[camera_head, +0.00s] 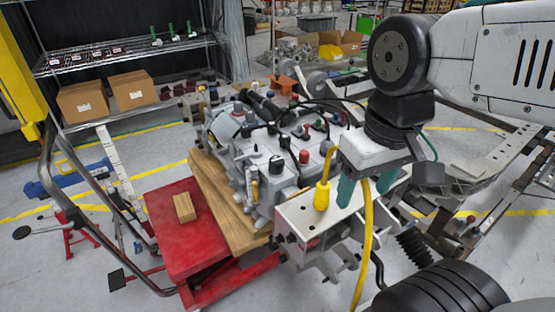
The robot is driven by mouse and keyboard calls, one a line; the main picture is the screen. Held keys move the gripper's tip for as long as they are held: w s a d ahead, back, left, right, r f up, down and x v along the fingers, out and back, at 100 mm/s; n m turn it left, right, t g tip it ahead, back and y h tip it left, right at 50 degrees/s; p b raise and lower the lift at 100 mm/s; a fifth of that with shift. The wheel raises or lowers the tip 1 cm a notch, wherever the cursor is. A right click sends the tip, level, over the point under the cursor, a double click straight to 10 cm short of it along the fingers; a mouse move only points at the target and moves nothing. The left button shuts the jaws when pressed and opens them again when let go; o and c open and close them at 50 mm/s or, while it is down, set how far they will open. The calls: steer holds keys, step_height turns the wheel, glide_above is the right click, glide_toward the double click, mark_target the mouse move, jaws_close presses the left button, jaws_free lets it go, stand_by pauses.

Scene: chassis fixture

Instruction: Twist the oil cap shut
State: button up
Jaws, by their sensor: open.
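A grey engine block (238,150) rests on a wooden pallet (222,205). A small black round cap (276,165) sits upright on its top, and a red cap (304,157) stands to the right of it. I cannot tell for sure which of these is the oil cap, or whether it is tight. My gripper (366,190) points down with teal fingers apart, to the right of both caps and over the right part of the metal bracket. Nothing shows between the fingers, though the yellow cable partly hides that area.
A yellow cable (366,250) with a yellow plug (322,196) runs past my gripper at the bracket (300,212). Black hoses cross the engine top. A red lift cart (185,245) carries a wooden block (184,207). Shelves with cardboard boxes (131,90) stand at the back left.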

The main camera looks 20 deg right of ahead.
steer(key=n+g, duration=0.1)
steer(key=n, duration=0.7)
glide_above(274, 158)
step_height(274, 158, down, 8)
steer(key=shift+r, duration=0.1)
steer(key=shift+f, duration=3.9)
